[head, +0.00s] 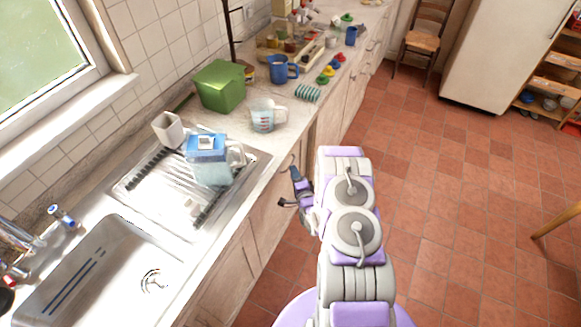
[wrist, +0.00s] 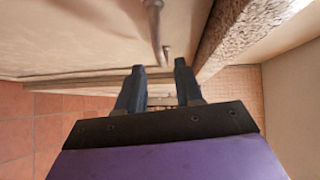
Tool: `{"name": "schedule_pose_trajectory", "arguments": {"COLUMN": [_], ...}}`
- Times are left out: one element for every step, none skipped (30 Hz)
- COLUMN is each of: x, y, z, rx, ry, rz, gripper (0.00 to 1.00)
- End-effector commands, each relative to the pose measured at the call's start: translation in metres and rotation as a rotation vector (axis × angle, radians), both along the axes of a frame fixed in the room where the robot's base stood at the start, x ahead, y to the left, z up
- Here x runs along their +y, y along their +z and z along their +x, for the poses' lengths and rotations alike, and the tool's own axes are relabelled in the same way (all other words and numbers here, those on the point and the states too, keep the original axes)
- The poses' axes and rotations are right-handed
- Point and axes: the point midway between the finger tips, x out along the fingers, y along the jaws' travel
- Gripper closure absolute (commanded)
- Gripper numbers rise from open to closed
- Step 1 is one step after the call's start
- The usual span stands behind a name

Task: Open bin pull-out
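My gripper (head: 288,188) is beside the pale cabinet fronts under the counter in the head view. In the wrist view its two dark fingers (wrist: 160,70) stand apart with nothing clearly held between them. A pale cabinet front (wrist: 70,40) fills the upper left of the wrist view; I cannot tell for sure that it is the bin pull-out. A thin metal handle (wrist: 156,28) on it lines up with the gap between the fingertips. I cannot tell whether the handle touches a finger. In the head view the gripper and arm hide part of the fronts.
The counter above holds a sink (head: 100,275), a pitcher with a blue lid (head: 210,160), a green bin-like box (head: 219,86), a measuring jug (head: 264,115) and a blue mug (head: 281,69). The tiled floor (head: 450,190) to the right is mostly clear. A chair (head: 424,40) stands far back.

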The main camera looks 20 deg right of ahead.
Motion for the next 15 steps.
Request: {"name": "schedule_pose_trajectory", "arguments": {"x": [0.000, -0.001, -0.002, -0.003, -0.003, -0.004, -0.005, -0.005, -0.005, -0.006, -0.006, -0.006, -0.007, -0.007, -0.007], "y": [-0.001, -0.001, -0.001, -0.002, -0.003, -0.004, -0.004, -0.004, -0.004, -0.004, -0.004, -0.004, -0.004, -0.004, -0.004], "z": [0.010, 0.016, 0.023, 0.027, 0.031, 0.035, 0.038, 0.041, 0.044, 0.046, 0.048, 0.050, 0.051, 0.052, 0.052], "rx": [-0.003, -0.006, -0.006, -0.006, -0.003, -0.002, -0.003, -0.003, -0.004, -0.004, -0.004, -0.003, -0.003, -0.002, -0.001], "ry": [0.002, 0.003, 0.003, 0.002, 0.001, 0.001, 0.001, 0.001, 0.001, 0.000, 0.000, 0.000, 0.000, 0.000, 0.000], "rz": [-0.003, -0.003, -0.004, -0.004, -0.002, -0.001, -0.001, -0.001, -0.001, -0.002, -0.001, -0.001, -0.001, 0.000, 0.000], "gripper": [0.64, 0.64, 0.64, 0.64, 0.64, 0.64, 0.64, 0.64, 0.64, 0.64, 0.64, 0.64, 0.64, 0.64, 0.64]}}
